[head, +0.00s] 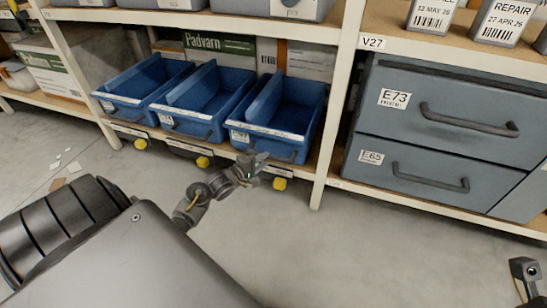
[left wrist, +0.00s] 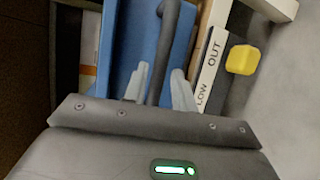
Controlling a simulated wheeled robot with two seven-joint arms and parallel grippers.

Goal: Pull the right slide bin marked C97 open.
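The right slide bin (head: 290,100) is blue and open-topped, with a white front label that looks like C97 (head: 240,136). It stands rightmost of three blue bins on the lower shelf. Its blue body (left wrist: 130,35) fills the upper middle of the left wrist view. Its dark bar handle (left wrist: 169,30) runs between the fingers of my left gripper (left wrist: 160,88). The grey fingers lie close on both sides of the bar and look shut on it. In the head view my left gripper (head: 254,165) is at the bin's lower front.
The middle bin (head: 207,92) and left bin (head: 140,85) stand beside it. Grey drawers E73 (head: 440,95) and E65 (head: 400,160) are right of the rack post (head: 335,120). A yellow knob (head: 280,184) hangs below the shelf edge.

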